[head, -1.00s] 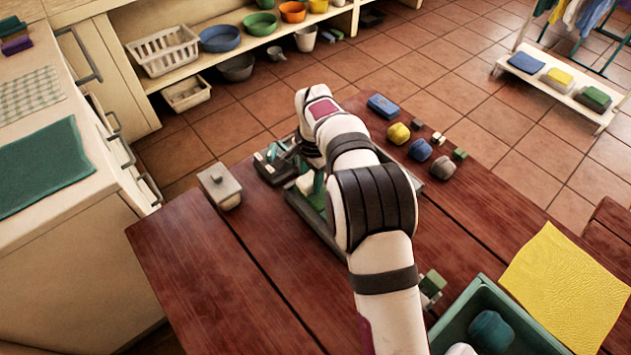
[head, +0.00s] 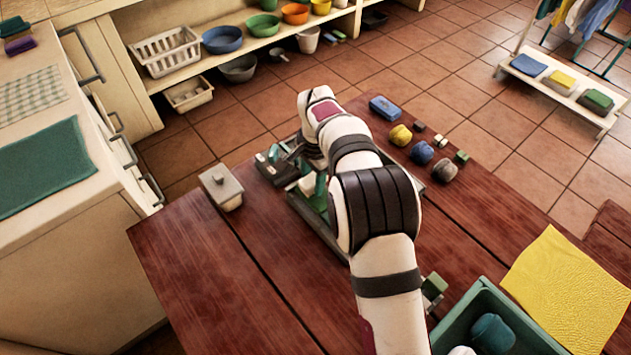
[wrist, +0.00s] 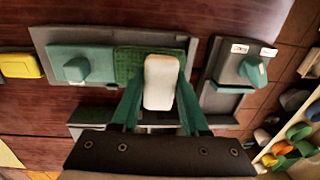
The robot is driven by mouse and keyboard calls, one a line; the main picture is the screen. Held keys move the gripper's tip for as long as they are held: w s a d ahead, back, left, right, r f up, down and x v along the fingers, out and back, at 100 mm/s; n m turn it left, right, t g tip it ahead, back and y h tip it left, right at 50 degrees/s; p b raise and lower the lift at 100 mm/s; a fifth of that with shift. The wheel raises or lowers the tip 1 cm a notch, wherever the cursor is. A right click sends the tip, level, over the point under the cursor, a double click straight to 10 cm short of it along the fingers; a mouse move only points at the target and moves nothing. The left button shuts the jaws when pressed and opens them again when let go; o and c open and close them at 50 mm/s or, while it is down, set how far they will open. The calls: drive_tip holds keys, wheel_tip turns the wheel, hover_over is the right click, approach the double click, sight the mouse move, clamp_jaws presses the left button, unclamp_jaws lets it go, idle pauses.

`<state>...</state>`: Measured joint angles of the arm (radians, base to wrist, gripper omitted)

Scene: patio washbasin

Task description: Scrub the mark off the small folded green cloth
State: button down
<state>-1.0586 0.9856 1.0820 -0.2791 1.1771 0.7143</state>
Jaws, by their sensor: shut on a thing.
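My gripper (wrist: 158,88) has its green fingers shut on a pale cream block (wrist: 160,80), seen from above in the wrist view. The block overlaps the right part of a dark green, textured, flat piece (wrist: 130,62), which looks like the folded green cloth. It lies in a grey tray (wrist: 42,38) on the table. I cannot tell whether the block touches the cloth. No mark shows on the cloth's visible part; the rest is hidden under the block. In the head view my arm covers much of the tray, and the gripper (head: 308,187) is partly hidden.
A teal piece with a raised block (wrist: 75,68) sits at the tray's left. A grey holder with white labels and a teal knob (wrist: 252,70) stands close right. A grey lidded box (head: 221,188), several small sponges (head: 421,152) and a green bin (head: 465,312) are on the table.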

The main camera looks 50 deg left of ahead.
drive_tip(key=shift+d, duration=1.35)
drive_tip(key=shift+a, duration=1.45)
drive_tip(key=shift+d+f, duration=0.1)
drive_tip(key=shift+d, duration=1.4)
wheel_tip(320, 180, up, 5)
drive_tip(key=shift+r, duration=0.1)
